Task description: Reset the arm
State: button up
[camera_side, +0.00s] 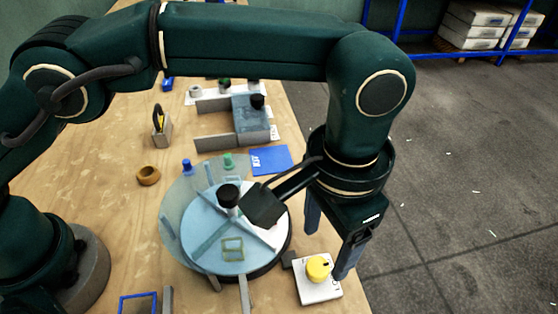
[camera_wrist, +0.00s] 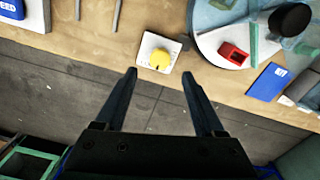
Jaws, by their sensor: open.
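My arm reaches across the top of the side view, and my gripper (camera_side: 328,250) hangs at the right end of the table. Its two fingers point down and are spread apart with nothing between them. In the wrist view my gripper (camera_wrist: 160,75) is open and empty, its fingertips below the white box with the yellow knob (camera_wrist: 160,58). The same yellow knob (camera_side: 319,267) shows in the side view just left of a fingertip. Whether the finger touches the box cannot be told.
A round turntable (camera_side: 205,253) with clear dividers and a black knob stands left of my gripper. A red part (camera_wrist: 233,54) lies on it. A blue card (camera_side: 271,160), a wooden ring (camera_side: 148,175) and a grey-walled fixture (camera_side: 215,143) lie on the table (camera_side: 110,215). Floor lies beyond its right edge.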

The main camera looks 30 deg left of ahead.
jog(key=w+a+r+n+t+h, duration=0.1)
jog(key=w+a+r+n+t, duration=0.1)
jog(key=a+r, duration=0.6)
jog(key=w+a+r+n+t, duration=0.1)
jog(key=w+a+r+n, duration=0.15)
jog(key=a+r, duration=0.5)
jog(key=s+a+n+t, duration=0.2)
jog(key=s+a, duration=0.4)
jog(key=a, duration=0.3)
jog(key=s+a+f+y, duration=0.1)
jog(key=s+a+f, duration=0.2)
jog(key=s+f, duration=0.2)
notch_tip(320, 180, down, 3)
jog(key=shift+s+r+t, duration=0.1)
jog(key=shift+s+t, duration=0.2)
